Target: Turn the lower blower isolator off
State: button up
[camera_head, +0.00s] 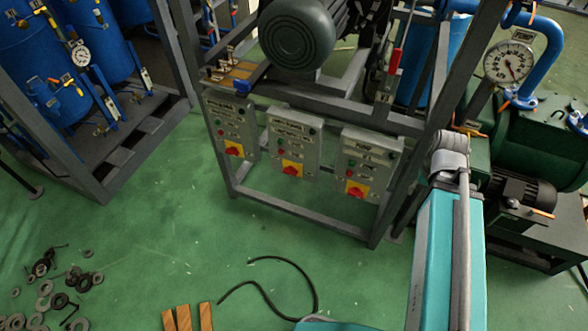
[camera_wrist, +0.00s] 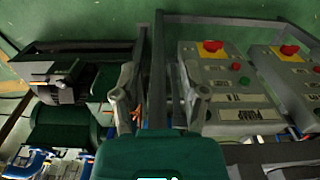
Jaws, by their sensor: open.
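Three grey control boxes hang on the steel frame, each with a red rotary isolator on a yellow plate: left isolator (camera_head: 233,151), middle isolator (camera_head: 291,170), right isolator (camera_head: 356,190). The right box reads PUMP; the left and middle labels are too small to read surely, so I cannot tell which is the lower blower. In the wrist view the boxes appear upside down: the pump isolator (camera_wrist: 211,46) and a neighbouring isolator (camera_wrist: 289,50) to its right. My gripper (camera_wrist: 160,98) is open and empty, apart from both isolators. In the head view the gripper is not clearly seen.
A steel frame post (camera_head: 436,130) stands between the boxes and my arm. A green pump (camera_head: 530,140) with a gauge (camera_head: 510,62) is at right. Blue tanks (camera_head: 40,70) stand at left. Wooden strips (camera_head: 187,317), a black hose (camera_head: 275,290) and loose rings lie on the otherwise open floor.

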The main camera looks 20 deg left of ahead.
jog(key=shift+a, duration=0.1)
jog(key=o, duration=0.4)
jog(key=shift+f, duration=0.1)
jog(key=shift+o, duration=1)
jog(key=shift+w+a+f+b, duration=0.1)
jog(key=shift+a+f+b, duration=0.05)
jog(key=shift+f+b, duration=0.2)
jog(key=w+a+f+m+t+h+b, duration=0.1)
jog(key=w+a+f+t+h+b, duration=0.25)
jog(key=a+f+b, duration=0.75)
jog(key=w+a+f+m+t+h+b, duration=0.1)
jog(key=w+a+f+t+h+b, duration=0.35)
jog(key=f+b, duration=0.8)
jog(key=s+a+f+t+y+b, duration=0.1)
jog(key=a+f+t+y+b, duration=0.1)
jog(key=a+b, duration=0.6)
jog(key=s+a+f+t+y+b, duration=0.2)
jog(key=a+t+b, duration=0.2)
jog(key=a+b, duration=0.5)
jog(key=s+a+f+n+t+y+b, duration=0.1)
jog(key=s+a+f+t+y+b, duration=0.1)
jog(key=a+b, duration=0.6)
jog(key=a+f+t, duration=0.1)
jog(key=a+t, duration=0.1)
jog(key=a, duration=0.2)
jog(key=shift+s+y+b, duration=0.15)
jog(key=shift+y+b, duration=0.25)
